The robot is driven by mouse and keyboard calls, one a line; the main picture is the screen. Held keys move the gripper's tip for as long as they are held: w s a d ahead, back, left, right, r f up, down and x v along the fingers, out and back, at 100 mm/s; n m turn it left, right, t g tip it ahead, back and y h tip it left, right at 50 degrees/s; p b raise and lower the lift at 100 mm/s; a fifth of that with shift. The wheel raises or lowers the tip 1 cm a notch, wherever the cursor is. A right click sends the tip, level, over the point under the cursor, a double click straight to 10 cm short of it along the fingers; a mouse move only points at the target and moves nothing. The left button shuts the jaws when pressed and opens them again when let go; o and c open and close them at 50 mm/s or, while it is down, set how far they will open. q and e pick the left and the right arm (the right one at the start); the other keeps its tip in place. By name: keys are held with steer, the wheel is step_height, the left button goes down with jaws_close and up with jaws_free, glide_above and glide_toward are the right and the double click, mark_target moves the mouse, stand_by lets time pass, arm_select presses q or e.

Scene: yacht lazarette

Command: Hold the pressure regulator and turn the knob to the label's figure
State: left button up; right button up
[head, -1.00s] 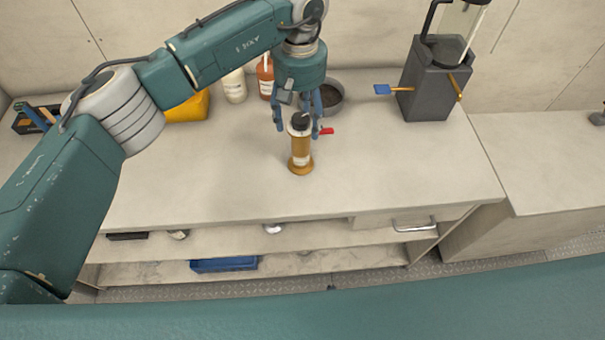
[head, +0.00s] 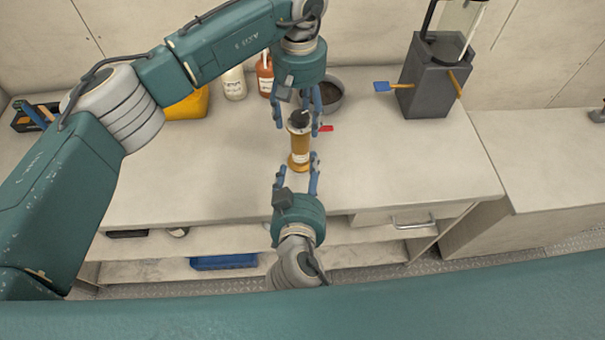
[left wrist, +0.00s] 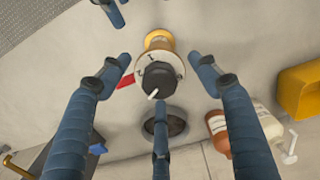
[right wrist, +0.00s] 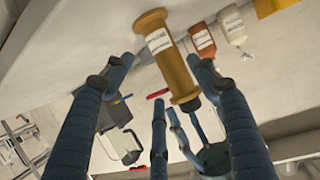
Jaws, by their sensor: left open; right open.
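The pressure regulator is an upright brass cylinder (head: 299,151) with a white label, standing on the bench. Its black knob (left wrist: 158,77) has a white pointer and sits on a pale marked dial plate (left wrist: 176,65). The label's figure is too small to read. My left gripper (head: 297,126) is open above the knob, pointing down, with its fingers spread around it. My right gripper (head: 298,167) is open at the front of the lower body. The right wrist view shows the cylinder (right wrist: 170,62) between and beyond its fingers, with no clear contact.
A red piece (head: 326,128) lies beside the regulator. Behind stand a dark round bowl (head: 332,95), bottles (head: 234,84) and a yellow container (head: 188,105). The bench right of the regulator is clear.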

mark_target(304, 153)
steer(key=x, duration=1.1)
steer(key=shift+w+f, duration=0.1)
steer(key=shift+w, duration=0.3)
steer(key=c, duration=1.2)
steer(key=shift+c, duration=0.2)
steer(key=o, duration=0.7)
steer(key=shift+c, duration=0.2)
steer(key=c, duration=0.5)
arm_select(q)
steer(key=c, duration=0.8)
